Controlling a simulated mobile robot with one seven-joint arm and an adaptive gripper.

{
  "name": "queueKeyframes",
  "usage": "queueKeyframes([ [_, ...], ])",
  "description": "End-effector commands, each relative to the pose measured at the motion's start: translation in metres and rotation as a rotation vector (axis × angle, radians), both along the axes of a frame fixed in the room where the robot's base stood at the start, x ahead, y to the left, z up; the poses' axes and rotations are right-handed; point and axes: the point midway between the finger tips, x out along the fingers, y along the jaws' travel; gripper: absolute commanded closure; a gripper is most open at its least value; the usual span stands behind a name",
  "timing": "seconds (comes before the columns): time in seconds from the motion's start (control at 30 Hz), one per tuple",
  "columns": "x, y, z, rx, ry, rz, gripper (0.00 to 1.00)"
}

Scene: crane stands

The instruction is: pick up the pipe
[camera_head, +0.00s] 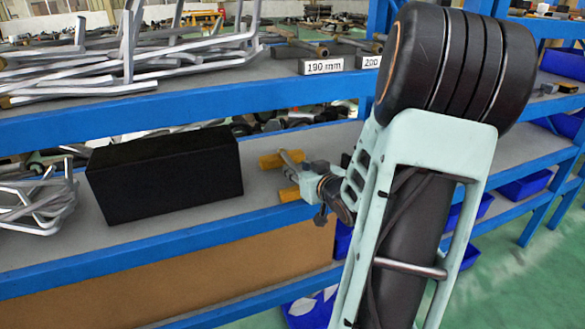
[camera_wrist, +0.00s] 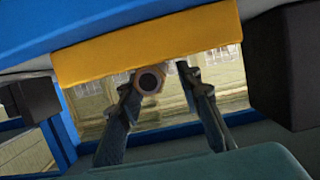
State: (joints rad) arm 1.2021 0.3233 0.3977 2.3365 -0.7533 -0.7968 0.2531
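The pipe (camera_wrist: 149,83) shows end-on in the wrist view as a small round hollow end in front of a yellow block (camera_wrist: 150,45). My gripper (camera_wrist: 160,75) has its two fingers apart, one on each side of the pipe's end. The pipe lies close to the left finger, with a clear gap to the right one; I cannot tell whether it touches. In the head view my gripper (camera_head: 305,180) is at the middle shelf, beside two yellow blocks (camera_head: 270,161). A short grey-brown piece of the pipe (camera_head: 289,160) seems to show there; the rest is hidden.
A large black box (camera_head: 165,175) stands on the middle shelf left of my gripper. Bent metal frames (camera_head: 35,200) lie at the far left. The blue upper shelf edge (camera_head: 180,103) runs above, with labelled dark blocks (camera_head: 323,67) on it. Dark blocks flank the wrist view.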

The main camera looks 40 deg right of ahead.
Motion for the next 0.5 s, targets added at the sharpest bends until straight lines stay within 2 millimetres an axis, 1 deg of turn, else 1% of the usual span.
queueKeyframes([
  [0.1,0.017,-0.004,-0.009,0.002,-0.002,0.001,0.68],
  [0.23,0.033,-0.008,-0.014,0.0,-0.001,0.002,0.68],
  [0.33,0.039,-0.01,-0.015,0.0,-0.001,-0.001,0.68],
  [0.5,0.04,-0.01,-0.015,-0.001,-0.001,-0.002,0.68],
])
